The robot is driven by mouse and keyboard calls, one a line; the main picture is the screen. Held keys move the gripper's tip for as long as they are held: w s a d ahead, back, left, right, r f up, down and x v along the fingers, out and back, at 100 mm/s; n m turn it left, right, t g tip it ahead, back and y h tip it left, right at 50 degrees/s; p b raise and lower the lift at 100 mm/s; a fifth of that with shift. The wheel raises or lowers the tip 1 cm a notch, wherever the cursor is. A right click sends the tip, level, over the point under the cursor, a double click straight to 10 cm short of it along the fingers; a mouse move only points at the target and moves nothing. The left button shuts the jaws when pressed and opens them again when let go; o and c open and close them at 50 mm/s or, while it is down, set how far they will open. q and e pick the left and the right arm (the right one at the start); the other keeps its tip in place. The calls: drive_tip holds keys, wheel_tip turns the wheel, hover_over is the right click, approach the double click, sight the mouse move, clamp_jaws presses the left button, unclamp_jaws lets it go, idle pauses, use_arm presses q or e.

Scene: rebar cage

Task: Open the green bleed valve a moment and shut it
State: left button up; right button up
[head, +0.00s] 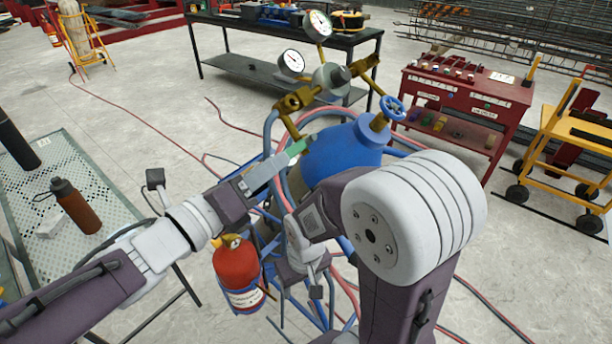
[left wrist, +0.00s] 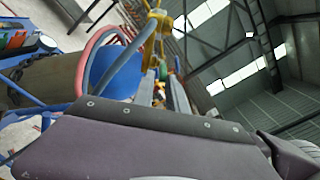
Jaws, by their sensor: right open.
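The green bleed valve handle (head: 298,147) is a small green piece beside the brass fittings and hoses, above the blue cylinder (head: 345,150). My left gripper (head: 281,161) reaches in from the left with its fingertips at the green handle; whether they touch it is unclear. In the left wrist view my left gripper (left wrist: 164,95) has its two grey fingers apart, with a small green and red patch visible between them. My right gripper (head: 305,288) hangs low near the hoses, open, partly hidden among them. Two round gauges (head: 292,61) (head: 319,25) sit on the brass regulators.
A blue handwheel (head: 391,107) tops the cylinder. A red fire extinguisher (head: 237,272) stands below my left arm. A perforated table (head: 108,185) with a brown bottle (head: 76,205) is at left. A red tool cabinet (head: 465,95) and yellow cart (head: 570,140) stand at right.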

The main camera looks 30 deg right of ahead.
sight(302, 146)
use_arm(q)
drive_tip(key=x, duration=0.4)
drive_tip(key=p+x, duration=0.1)
drive_tip(key=x, duration=0.4)
drive_tip(key=shift+s+d, duration=0.15)
drive_tip(key=shift+s, duration=0.05)
clamp_jaws()
idle(1.2)
